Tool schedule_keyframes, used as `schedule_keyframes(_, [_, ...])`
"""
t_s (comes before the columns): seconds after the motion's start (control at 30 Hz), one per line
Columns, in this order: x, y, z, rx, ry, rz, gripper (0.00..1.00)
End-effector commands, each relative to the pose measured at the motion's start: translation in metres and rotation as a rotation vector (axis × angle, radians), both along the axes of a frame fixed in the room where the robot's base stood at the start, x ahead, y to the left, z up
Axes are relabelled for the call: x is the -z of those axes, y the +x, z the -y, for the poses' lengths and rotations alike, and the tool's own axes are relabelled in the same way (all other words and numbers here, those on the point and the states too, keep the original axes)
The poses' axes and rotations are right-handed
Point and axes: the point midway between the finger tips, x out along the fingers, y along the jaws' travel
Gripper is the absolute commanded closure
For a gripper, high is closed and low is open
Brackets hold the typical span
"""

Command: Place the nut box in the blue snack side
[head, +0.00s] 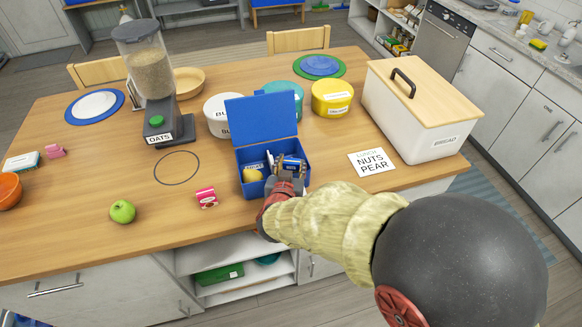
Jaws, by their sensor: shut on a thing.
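The blue lunch box (262,118) stands open near the table's front edge, its lid raised at the back. A white label shows inside on the left, above a yellow pear-like item (252,175).
A white card (371,161) reads "LUNCH NUTS PEAR". A bread bin (420,115) stands right, an oats dispenser (149,85) left, and round tubs (332,98) behind.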

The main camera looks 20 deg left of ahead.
Motion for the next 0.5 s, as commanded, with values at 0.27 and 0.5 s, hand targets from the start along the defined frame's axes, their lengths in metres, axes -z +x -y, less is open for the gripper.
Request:
schedule_keyframes(0.27, [0.001,0.000,0.000,0.000,0.000,0.001,0.86])
schedule_keyframes(0.5, [0.008,0.000,0.000,0.000,0.000,0.000,0.86])
